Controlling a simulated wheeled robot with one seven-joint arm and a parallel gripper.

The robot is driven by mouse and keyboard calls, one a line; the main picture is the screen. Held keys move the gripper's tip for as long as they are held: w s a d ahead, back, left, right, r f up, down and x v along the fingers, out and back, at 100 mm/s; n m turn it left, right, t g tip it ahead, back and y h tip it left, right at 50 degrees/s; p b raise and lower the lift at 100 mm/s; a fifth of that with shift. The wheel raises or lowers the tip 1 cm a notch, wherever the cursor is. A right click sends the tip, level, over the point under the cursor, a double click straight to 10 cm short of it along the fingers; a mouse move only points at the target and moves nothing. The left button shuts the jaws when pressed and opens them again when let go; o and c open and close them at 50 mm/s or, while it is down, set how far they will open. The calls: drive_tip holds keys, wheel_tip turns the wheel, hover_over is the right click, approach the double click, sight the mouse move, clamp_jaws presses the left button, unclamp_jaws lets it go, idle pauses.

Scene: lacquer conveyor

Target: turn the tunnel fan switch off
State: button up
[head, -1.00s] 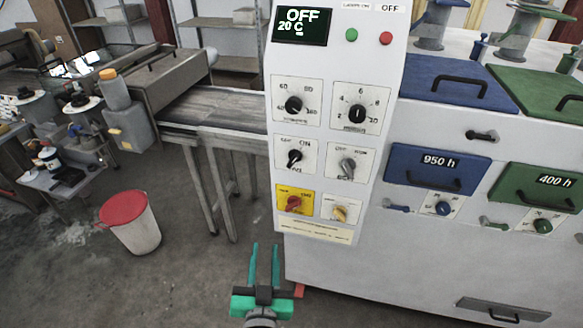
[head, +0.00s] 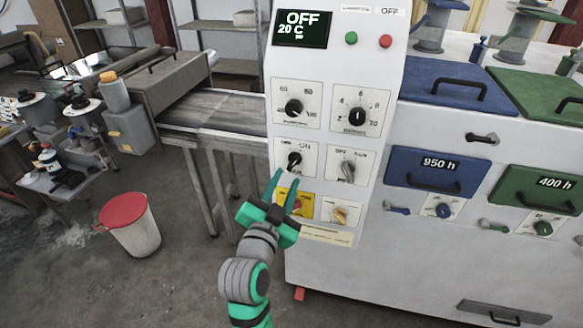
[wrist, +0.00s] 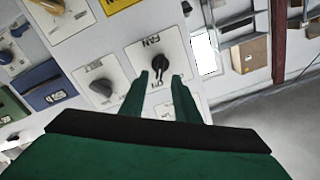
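The tunnel fan switch (head: 294,159) is a black rotary knob on a white plate on the upright control panel, in its left column. The same knob shows in the wrist view (wrist: 161,63) beside the word FAN. Its pointer appears turned toward the ON side. My gripper (head: 287,178) is open and empty, just below and in front of the switch in the head view. In the wrist view my two fingertips (wrist: 161,76) stand either side of the knob's lower end. I cannot tell whether they touch it.
A grey knob (head: 347,168) sits right of the switch. A yellow plate (head: 306,209) with a red knob is below, partly behind my gripper. Two dials are above, under a display (head: 302,28) reading OFF, 20 C. A conveyor (head: 225,108) and red-lidded bin (head: 131,222) stand left.

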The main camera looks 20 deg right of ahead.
sight(293, 165)
drive_tip(key=shift+x, duration=3.2)
clamp_jaws()
